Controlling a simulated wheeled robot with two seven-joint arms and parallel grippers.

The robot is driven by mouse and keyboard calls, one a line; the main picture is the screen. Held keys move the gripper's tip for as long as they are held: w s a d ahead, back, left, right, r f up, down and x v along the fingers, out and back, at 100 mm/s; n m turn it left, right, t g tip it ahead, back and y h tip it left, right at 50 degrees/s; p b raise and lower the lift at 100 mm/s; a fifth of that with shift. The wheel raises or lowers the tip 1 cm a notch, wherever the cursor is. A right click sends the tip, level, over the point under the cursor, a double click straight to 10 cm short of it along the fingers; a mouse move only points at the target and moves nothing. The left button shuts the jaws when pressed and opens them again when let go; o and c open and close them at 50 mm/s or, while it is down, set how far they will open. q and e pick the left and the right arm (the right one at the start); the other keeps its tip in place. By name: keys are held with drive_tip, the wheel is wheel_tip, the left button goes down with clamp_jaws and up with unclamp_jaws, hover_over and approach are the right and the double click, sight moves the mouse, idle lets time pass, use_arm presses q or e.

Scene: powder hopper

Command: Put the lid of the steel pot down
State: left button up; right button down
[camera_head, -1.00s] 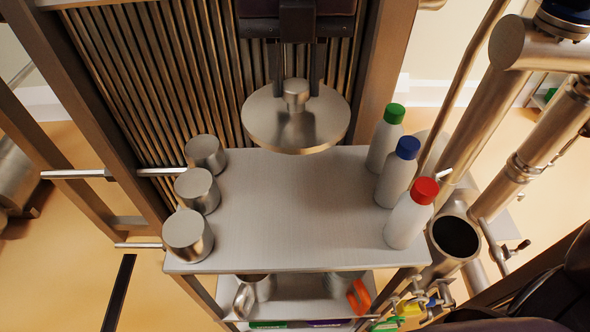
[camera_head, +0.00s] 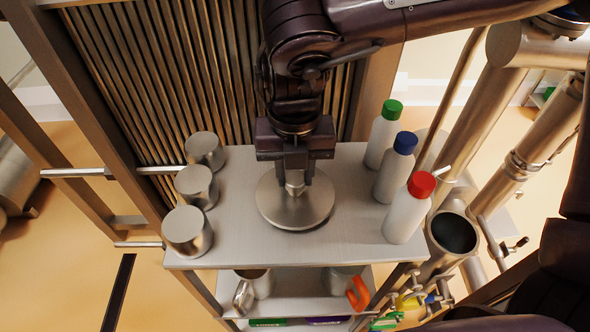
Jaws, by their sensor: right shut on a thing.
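The round steel lid (camera_head: 295,212) is at the middle of the steel table top (camera_head: 345,250), low over it or resting on it; I cannot tell which. My right gripper (camera_head: 294,182) points down from above and is shut on the knob of the lid. The knob shows between the two fingers. The lid looks level. My left gripper does not show. I cannot tell any open pot belonging to this lid on the table top.
Several steel cylinders, one of them here (camera_head: 187,232), line the left edge. Bottles with green (camera_head: 381,138), blue (camera_head: 394,172) and red (camera_head: 409,212) caps line the right edge. A lower shelf (camera_head: 290,299) holds a steel mug and an orange-handled thing. The table's front middle is clear.

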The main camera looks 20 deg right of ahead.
sight(294, 177)
drive_tip(key=shift+f, duration=0.5)
drive_tip(key=c, duration=1.1)
unclamp_jaws()
drive_tip(key=shift+r, duration=0.25)
wheel_tip(294, 177, up, 12)
drive_tip(key=shift+f+b, duration=0.2)
drive_tip(key=shift+b, duration=0.6)
